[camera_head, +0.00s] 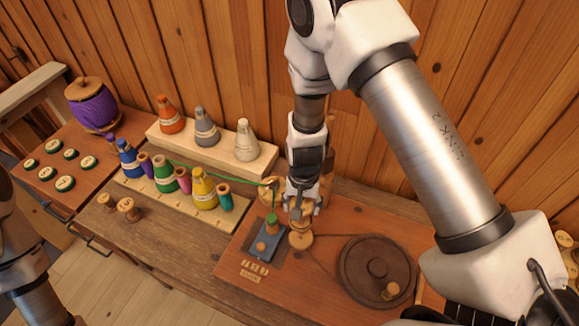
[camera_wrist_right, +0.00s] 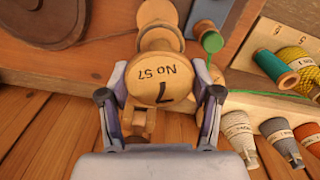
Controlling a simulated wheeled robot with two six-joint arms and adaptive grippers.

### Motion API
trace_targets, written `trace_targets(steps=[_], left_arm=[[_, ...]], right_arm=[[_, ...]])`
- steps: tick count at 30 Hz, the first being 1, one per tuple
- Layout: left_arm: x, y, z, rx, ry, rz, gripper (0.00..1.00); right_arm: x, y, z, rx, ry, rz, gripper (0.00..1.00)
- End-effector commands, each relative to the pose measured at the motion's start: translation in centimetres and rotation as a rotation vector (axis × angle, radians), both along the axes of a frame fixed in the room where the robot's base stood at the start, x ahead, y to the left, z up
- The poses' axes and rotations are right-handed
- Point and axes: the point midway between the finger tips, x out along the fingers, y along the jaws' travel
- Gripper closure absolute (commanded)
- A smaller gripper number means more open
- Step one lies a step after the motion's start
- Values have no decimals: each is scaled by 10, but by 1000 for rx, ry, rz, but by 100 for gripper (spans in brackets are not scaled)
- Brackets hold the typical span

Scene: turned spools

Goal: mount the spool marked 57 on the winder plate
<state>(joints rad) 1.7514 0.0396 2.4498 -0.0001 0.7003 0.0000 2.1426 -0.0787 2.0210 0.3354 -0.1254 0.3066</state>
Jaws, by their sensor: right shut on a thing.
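The spool marked No 57 (camera_wrist_right: 158,82) is pale wood, with its round marked end facing the right wrist camera. My right gripper (camera_wrist_right: 160,100) is shut on it, one finger on each side. In the head view my right gripper (camera_head: 301,208) is low over the reddish winder board, and the spool is mostly hidden by it. A round wooden piece (camera_head: 301,239) shows just in front of the gripper; it also shows beyond the spool in the wrist view (camera_wrist_right: 160,38). I cannot tell whether they touch. My left gripper is out of view.
A blue-grey plate (camera_head: 262,248) bearing a green-topped piece (camera_head: 272,224) stands left of the gripper. A dark wheel (camera_head: 376,270) lies to the right. A rack of coloured cones (camera_head: 203,188) stands left, with a green thread running from it. Two loose wooden spools (camera_head: 127,207) lie nearby.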

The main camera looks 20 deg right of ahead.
Motion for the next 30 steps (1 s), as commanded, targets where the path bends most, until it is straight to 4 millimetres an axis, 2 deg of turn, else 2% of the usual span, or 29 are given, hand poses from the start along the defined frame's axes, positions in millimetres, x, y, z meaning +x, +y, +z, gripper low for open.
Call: trace_targets(steps=[12,15,30], left_arm=[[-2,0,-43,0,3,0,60],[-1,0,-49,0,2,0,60],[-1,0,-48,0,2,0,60]], right_arm=[[-1,0,-48,-1,1,-4,72],[-1,0,-55,0,0,-4,72],[-1,0,-55,0,0,-3,72]])
